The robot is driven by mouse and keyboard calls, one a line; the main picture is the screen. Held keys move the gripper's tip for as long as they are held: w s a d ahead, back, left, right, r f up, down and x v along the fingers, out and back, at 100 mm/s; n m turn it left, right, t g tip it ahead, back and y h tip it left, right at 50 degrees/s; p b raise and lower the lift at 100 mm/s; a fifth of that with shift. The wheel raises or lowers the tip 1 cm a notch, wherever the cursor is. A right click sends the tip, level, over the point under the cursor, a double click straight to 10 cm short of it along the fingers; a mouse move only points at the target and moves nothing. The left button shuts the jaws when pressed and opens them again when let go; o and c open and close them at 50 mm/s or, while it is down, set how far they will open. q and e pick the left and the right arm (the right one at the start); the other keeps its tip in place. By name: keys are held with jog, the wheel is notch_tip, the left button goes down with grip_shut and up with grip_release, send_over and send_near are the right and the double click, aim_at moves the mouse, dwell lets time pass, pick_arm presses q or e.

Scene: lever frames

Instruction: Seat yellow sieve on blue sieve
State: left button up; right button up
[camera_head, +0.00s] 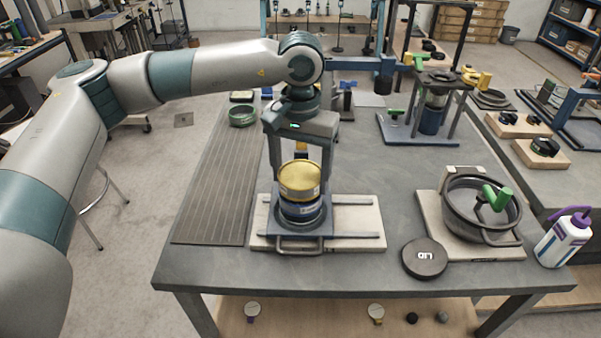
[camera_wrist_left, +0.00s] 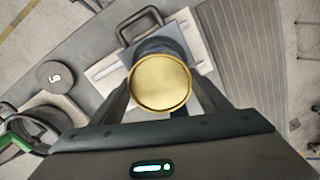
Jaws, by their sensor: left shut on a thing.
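The yellow sieve (camera_head: 300,180) is a round, shallow can with a gold top. It is directly above the blue sieve (camera_head: 301,208), with its lower edge at or very near the blue rim; I cannot tell whether it is fully seated. The blue sieve stands upright on a plate with a handle (camera_head: 299,245). My left gripper (camera_head: 300,172) comes down from above and is shut on the yellow sieve. In the left wrist view the yellow sieve (camera_wrist_left: 160,82) sits between the fingers and hides most of the blue sieve (camera_wrist_left: 158,46). My right gripper is not in view.
A ribbed mat (camera_head: 218,190) lies to the left, with a green ring (camera_head: 242,116) at its far end. A dark pot (camera_head: 480,210) with a green handle, a round black lid (camera_head: 424,258) and a white bottle (camera_head: 564,238) stand to the right. A press stand (camera_head: 425,125) is behind.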

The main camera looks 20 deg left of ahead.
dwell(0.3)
pick_arm(q)
jog(key=shift+f, duration=0.1)
jog(key=shift+f+b, duration=0.3)
jog(key=shift+b, duration=0.1)
dwell(0.4)
jog(key=o, duration=1.2)
jog(key=shift+o, duration=0.2)
